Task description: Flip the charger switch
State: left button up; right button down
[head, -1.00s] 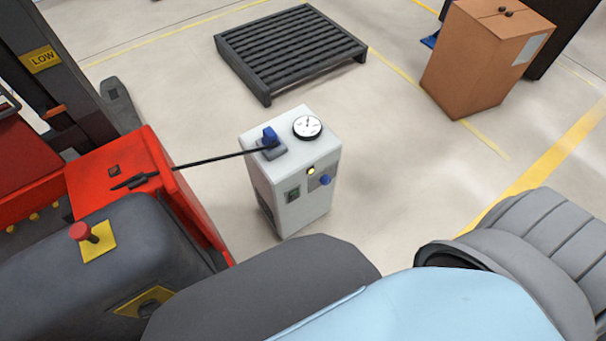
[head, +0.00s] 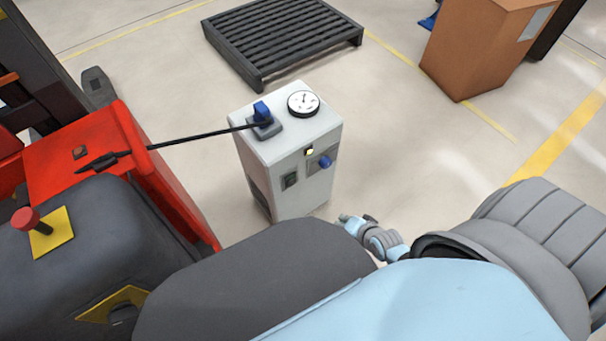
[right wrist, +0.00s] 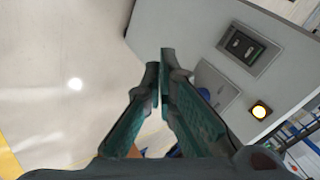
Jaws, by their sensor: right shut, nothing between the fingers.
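The charger, a white upright box (head: 262,170), stands on the floor in the head view. Its front has a dark rocker-like switch (head: 290,181), a small lit yellow lamp (head: 309,151) and a blue knob (head: 326,161). In the right wrist view, the dark switch (right wrist: 248,46) in its grey plate and the lamp (right wrist: 259,110) are clear, while my fingers mostly hide the blue knob. My right gripper (head: 344,218) is shut and empty, low and to the right of the charger, apart from it in the head view. Its fingertips (right wrist: 162,62) point along the charger's front. My left gripper is out of view.
A black cable (head: 200,137) runs from the blue plug (head: 262,111) on the charger's top to the red vehicle (head: 75,158) at left. A dark pallet (head: 283,42) and a cardboard box (head: 478,52) stand behind. Floor right of the charger is clear.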

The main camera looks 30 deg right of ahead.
jog(key=w+a+r+m+t+y+b, duration=0.1)
jog(key=w+a+r+m+t+b, duration=0.1)
jog(key=w+r+m, duration=0.3)
pick_arm(q)
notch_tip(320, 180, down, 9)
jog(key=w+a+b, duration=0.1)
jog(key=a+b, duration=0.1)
jog(key=b, duration=0.2)
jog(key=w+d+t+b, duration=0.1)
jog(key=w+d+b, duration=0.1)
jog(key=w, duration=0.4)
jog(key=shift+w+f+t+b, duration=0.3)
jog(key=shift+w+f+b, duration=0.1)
jog(key=shift+b, duration=0.4)
pick_arm(e)
jog(key=n, duration=0.1)
send_near(291, 180)
jog(key=w+d+f, duration=0.2)
jog(key=w+f, duration=0.2)
jog(key=f, duration=0.2)
jog(key=shift+w, duration=0.3)
